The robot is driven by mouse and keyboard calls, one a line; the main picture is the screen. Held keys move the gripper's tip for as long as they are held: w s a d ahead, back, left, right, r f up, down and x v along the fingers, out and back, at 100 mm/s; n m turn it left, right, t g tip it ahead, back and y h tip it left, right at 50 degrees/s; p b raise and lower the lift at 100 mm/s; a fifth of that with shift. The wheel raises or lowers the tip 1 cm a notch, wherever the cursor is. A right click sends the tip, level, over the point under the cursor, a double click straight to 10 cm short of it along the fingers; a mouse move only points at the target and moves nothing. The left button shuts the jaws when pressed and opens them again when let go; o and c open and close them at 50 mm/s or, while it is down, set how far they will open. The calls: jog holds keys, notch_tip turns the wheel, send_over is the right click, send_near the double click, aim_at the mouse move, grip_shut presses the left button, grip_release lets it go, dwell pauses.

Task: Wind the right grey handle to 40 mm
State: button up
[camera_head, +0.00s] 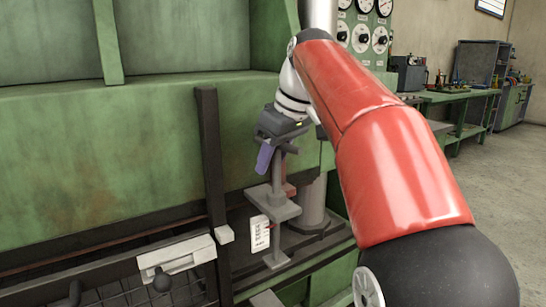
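The right grey handle (283,149) sits at the top of a grey upright screw post in the middle of the picture. A bluish-purple piece (265,157) hangs at its left, just under my gripper; I cannot tell whether it is the handle's grip or a finger. My gripper (270,141) reaches down from above and is at the handle, overlapping it in this view. Its fingertips are too small and covered to tell if they are shut.
The green machine (100,150) fills the left and middle. A dark upright bar (211,170) stands left of the post. A pale block with a grey knob (175,255) is at lower left. Gauges (361,38) are behind my red arm. Open floor (500,190) lies to the right.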

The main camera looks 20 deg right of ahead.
jog(key=p+v, duration=0.1)
jog(key=v, duration=0.6)
jog(key=shift+s+d+r+p, duration=0.1)
jog(key=shift+s+r+p, duration=0.05)
jog(key=shift+r+p, duration=0.25)
